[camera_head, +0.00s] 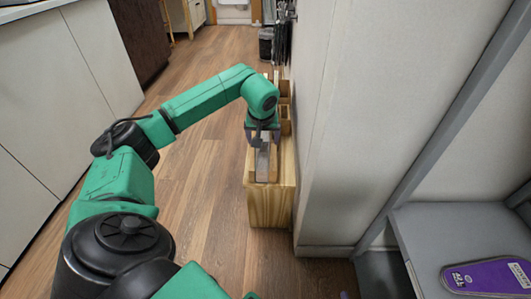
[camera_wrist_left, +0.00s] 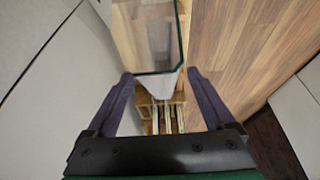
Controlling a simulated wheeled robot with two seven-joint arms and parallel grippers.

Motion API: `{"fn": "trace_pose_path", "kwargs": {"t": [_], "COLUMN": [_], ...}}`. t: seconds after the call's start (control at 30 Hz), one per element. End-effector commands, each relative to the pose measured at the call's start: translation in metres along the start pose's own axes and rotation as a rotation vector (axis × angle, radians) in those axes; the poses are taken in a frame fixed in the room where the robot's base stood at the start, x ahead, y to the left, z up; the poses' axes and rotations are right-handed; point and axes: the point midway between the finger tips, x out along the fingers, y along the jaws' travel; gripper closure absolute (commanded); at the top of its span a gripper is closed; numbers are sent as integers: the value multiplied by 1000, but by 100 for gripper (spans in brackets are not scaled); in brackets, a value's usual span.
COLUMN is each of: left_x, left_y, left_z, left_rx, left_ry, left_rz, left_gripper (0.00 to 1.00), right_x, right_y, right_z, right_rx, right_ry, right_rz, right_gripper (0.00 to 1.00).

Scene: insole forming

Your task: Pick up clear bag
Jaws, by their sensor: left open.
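A see-through sheet-like item with a dark greenish edge, which looks like the clear bag (camera_wrist_left: 150,38), stands over a wooden rack (camera_wrist_left: 128,32) in the left wrist view. A grey strip of it seems to show below my gripper in the head view, but it is too small to be sure. My left gripper (camera_wrist_left: 158,76) is open, its two dark fingers on either side of the item's near end. I cannot tell whether they touch it. In the head view my left gripper (camera_head: 263,138) is above the wooden rack (camera_head: 270,205). My right gripper is not in view.
A pale wall (camera_head: 330,120) stands close on the rack's right. Wooden floor (camera_head: 205,190) is open on its left. A purple insole (camera_head: 487,277) lies on a grey shelf (camera_head: 440,228) at lower right. White cabinets (camera_head: 50,90) line the left.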

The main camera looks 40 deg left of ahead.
Motion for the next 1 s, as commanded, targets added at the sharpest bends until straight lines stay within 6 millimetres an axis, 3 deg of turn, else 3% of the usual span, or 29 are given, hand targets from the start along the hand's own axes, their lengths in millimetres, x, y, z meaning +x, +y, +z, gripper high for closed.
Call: {"fn": "trace_pose_path", "kwargs": {"t": [0.33,0.6,0.67,0.83,1.0], "left_x": [57,62,62,62,62], "left_y": [0,0,0,0,0], "left_z": [0,-2,-2,-2,-2], "left_rx": [-1,0,0,0,-1], "left_ry": [-2,0,0,0,0], "left_rz": [1,1,1,1,2], "left_gripper": [12,12,32,97,100], "right_x": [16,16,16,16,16], "right_y": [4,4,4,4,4], "right_z": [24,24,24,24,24], "right_rx": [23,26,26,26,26], "right_ry": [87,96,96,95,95], "right_rz": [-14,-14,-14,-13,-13], "right_gripper": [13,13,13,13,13]}}
